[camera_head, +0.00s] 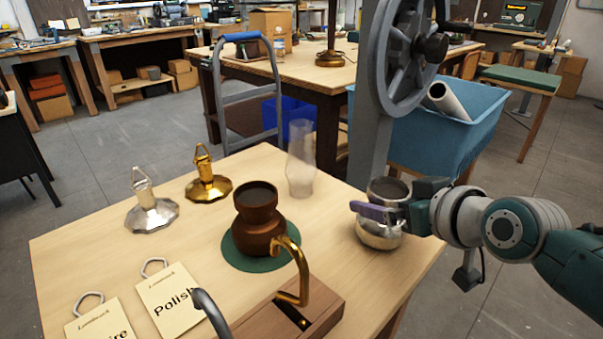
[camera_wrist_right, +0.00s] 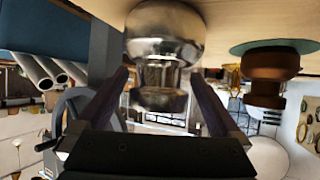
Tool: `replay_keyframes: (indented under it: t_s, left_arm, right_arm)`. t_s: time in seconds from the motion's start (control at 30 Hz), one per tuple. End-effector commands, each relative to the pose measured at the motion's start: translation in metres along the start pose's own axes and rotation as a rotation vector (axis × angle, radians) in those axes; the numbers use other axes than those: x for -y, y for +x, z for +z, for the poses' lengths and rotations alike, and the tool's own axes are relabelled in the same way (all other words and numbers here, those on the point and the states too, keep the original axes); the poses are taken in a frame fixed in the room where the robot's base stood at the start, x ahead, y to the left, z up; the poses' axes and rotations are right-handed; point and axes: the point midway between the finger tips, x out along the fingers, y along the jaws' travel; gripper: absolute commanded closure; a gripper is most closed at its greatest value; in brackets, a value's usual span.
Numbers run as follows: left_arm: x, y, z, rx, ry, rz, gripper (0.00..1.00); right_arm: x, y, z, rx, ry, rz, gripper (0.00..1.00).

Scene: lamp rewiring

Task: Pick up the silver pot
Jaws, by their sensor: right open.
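The silver pot (camera_head: 380,236) stands upright at the right edge of the wooden table, shiny, with a round body, a narrower neck and an open top. My right gripper (camera_head: 372,211) comes in from the right at its neck. The purple fingers are open, one showing across the front of the neck. In the right wrist view the pot (camera_wrist_right: 163,50) appears upside down, its neck between the two spread fingers (camera_wrist_right: 160,90). I cannot tell whether either finger touches it. My left gripper is not in view.
A brown pot (camera_head: 258,220) sits on a green round mat (camera_head: 240,262) left of the silver pot. A clear glass chimney (camera_head: 300,160) stands behind. Brass (camera_head: 208,186) and silver (camera_head: 150,212) burners, labelled tags (camera_head: 168,300) and a wooden block with a brass hook (camera_head: 297,275) share the table.

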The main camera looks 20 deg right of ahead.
Motion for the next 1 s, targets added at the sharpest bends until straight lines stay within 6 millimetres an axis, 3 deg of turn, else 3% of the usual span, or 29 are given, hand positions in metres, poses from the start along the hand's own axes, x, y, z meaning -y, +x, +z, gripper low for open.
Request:
replay_keyframes:
  t_s: [0.2, 1.0]
  left_arm:
    - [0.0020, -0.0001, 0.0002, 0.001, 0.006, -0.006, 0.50]
    - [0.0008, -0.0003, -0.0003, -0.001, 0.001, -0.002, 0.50]
  right_arm:
    - [0.0001, 0.0005, 0.0000, 0.000, 0.000, 0.000, 0.00]
    - [0.0001, 0.0002, 0.0001, 0.001, 0.000, 0.000, 0.90]
